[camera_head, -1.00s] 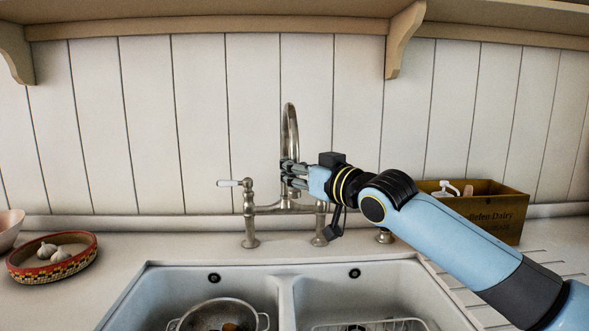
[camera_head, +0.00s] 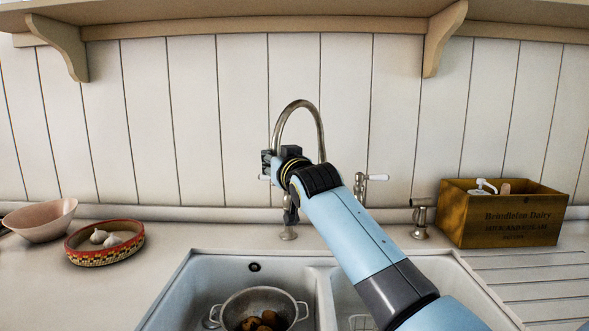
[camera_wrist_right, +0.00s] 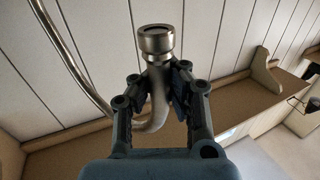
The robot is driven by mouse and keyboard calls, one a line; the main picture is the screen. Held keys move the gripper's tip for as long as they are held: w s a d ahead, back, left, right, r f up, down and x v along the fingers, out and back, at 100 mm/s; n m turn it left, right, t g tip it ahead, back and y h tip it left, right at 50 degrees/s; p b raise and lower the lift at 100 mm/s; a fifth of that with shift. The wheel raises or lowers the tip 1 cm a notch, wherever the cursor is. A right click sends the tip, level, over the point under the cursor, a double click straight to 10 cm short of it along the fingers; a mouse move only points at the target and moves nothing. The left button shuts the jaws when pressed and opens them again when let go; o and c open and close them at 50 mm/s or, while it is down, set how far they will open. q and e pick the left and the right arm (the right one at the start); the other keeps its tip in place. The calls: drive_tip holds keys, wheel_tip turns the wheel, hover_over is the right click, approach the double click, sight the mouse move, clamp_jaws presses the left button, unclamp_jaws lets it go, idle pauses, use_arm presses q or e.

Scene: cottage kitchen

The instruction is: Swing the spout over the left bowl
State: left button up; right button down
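The tap's metal spout (camera_head: 299,104) arches up in the head view and points left, its outlet end on the left bowl's side of the divider. My right gripper (camera_head: 269,164) is at that end, hiding it there. In the right wrist view my right gripper (camera_wrist_right: 161,88) is closed around the spout's pipe (camera_wrist_right: 159,108), and the round nozzle (camera_wrist_right: 156,42) sticks out past the fingertips. The left bowl (camera_head: 199,287) of the white sink holds a colander (camera_head: 248,299) with brown potatoes (camera_head: 262,321). My left gripper is not in view.
The right bowl (camera_head: 343,292) is partly hidden by my right arm. A white tap handle (camera_head: 377,178) stands right of the spout. A wooden crate (camera_head: 505,213) is at the right. A garlic dish (camera_head: 118,252) and pink bowl (camera_head: 38,222) are at the left. A shelf runs above.

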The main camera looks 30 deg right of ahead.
drive_tip(key=shift+w+a+f+b, duration=0.1)
drive_tip(key=shift+w+a+b, duration=0.15)
drive_tip(key=shift+w+a, duration=0.25)
drive_tip(key=shift+w+a+f+b, duration=0.1)
drive_tip(key=shift+w+a+b, duration=0.15)
drive_tip(key=shift+w, duration=0.45)
drive_tip(key=shift+r, duration=0.1)
drive_tip(key=c, duration=1.2)
unclamp_jaws()
drive_tip(key=shift+a+r, duration=0.2)
drive_tip(key=shift+a, duration=0.1)
drive_tip(key=shift+d, duration=0.2)
drive_tip(key=s, duration=0.8)
drive_tip(key=s+a, duration=0.1)
drive_tip(key=s, duration=0.3)
